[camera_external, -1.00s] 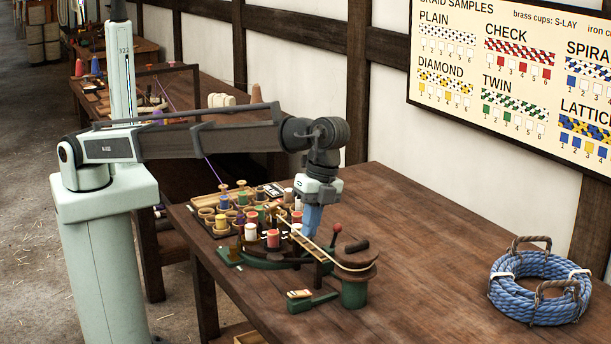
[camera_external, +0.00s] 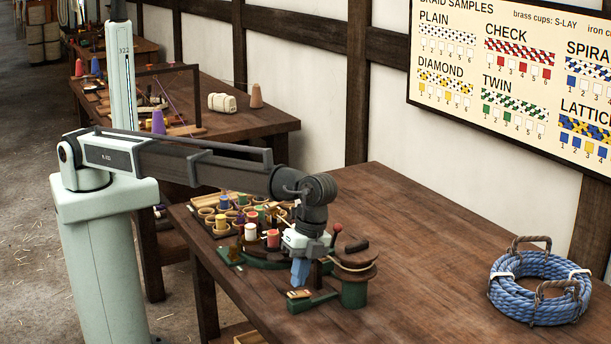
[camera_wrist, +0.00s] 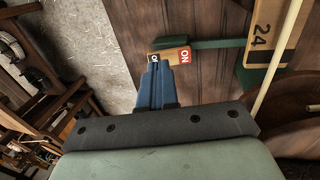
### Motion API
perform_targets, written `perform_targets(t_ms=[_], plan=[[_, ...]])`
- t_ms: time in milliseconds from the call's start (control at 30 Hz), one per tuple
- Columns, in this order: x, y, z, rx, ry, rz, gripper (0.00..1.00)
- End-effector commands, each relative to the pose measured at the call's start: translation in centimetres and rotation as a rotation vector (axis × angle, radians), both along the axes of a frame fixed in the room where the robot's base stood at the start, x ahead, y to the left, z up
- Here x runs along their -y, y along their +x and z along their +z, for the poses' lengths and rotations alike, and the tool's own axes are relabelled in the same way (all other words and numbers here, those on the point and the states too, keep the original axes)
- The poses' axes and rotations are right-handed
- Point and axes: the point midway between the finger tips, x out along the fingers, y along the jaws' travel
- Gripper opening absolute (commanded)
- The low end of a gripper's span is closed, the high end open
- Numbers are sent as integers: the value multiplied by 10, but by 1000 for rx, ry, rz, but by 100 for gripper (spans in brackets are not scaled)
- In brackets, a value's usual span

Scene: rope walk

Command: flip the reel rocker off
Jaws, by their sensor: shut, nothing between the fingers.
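The reel rocker (camera_external: 299,294) is a small wooden-coloured switch at the front end of the green bench fixture. In the wrist view the rocker (camera_wrist: 170,54) has a red ON label at its right end and a black label, partly hidden, at its left end. My gripper (camera_external: 299,283) is shut and empty, its blue fingers pointing down just above the rocker. In the wrist view my fingertips (camera_wrist: 158,67) overlap the black-labelled end. I cannot tell whether they touch it, nor which end is pressed down.
The wooden reel (camera_external: 356,270) on its green post stands just right of my gripper. A red-knobbed lever (camera_external: 337,229) rises close behind. Coloured bobbins (camera_external: 221,222) crowd the bench at the left. A blue rope coil (camera_external: 540,290) lies far right, with clear bench between.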

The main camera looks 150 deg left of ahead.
Motion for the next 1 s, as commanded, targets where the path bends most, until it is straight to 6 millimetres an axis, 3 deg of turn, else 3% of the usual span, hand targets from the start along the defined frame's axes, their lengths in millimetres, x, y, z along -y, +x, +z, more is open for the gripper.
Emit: perform_targets(t_ms=[200,667,1000], plan=[[3,0,-14,0,0,0,0],[4,0,-16,0,4,0,0],[9,0,-24,0,107,0,0]])
